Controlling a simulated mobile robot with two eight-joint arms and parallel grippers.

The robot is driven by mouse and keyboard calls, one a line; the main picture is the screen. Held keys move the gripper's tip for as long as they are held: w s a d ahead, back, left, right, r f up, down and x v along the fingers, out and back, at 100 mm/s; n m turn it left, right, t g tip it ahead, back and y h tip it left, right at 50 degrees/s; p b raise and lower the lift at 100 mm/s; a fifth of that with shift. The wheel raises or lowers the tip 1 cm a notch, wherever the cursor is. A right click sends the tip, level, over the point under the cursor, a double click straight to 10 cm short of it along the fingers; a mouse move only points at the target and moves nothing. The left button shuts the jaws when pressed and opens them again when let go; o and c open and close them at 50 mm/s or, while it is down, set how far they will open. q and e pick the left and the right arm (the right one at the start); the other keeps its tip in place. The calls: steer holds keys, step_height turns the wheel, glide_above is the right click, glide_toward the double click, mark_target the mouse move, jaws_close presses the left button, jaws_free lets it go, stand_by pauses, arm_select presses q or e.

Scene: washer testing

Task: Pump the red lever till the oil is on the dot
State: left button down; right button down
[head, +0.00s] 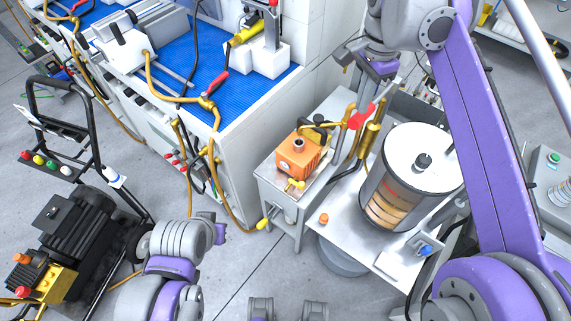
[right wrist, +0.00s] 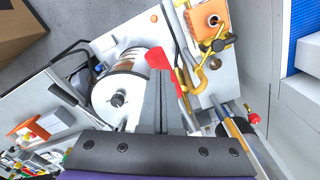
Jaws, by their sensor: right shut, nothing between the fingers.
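The red lever (head: 362,117) stands beside the glass oil tank, at the top of a brass pump cylinder (head: 370,137). In the right wrist view the red lever (right wrist: 159,58) lies just beyond and beside my fingertips; I cannot tell if they touch. My right gripper (head: 381,74) is shut and empty, above and near the lever; its grey fingers (right wrist: 160,95) also show in the right wrist view. The tank (head: 430,175) has a white lid and amber oil (head: 388,208) in its lower part. I cannot make out the dot.
An orange unit (head: 298,154) with brass fittings stands on a small metal stand left of the tank. A blue-topped bench (head: 245,92) with hoses is behind left. A black motor cart (head: 75,225) is at left.

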steer(key=shift+f+b, duration=3.2)
steer(key=shift+f, duration=2.75)
step_height(320, 180, up, 12)
steer(key=p, duration=0.9)
steer(key=shift+r, duration=0.15)
steer(key=shift+w, duration=0.1)
steer(key=shift+f, duration=0.2)
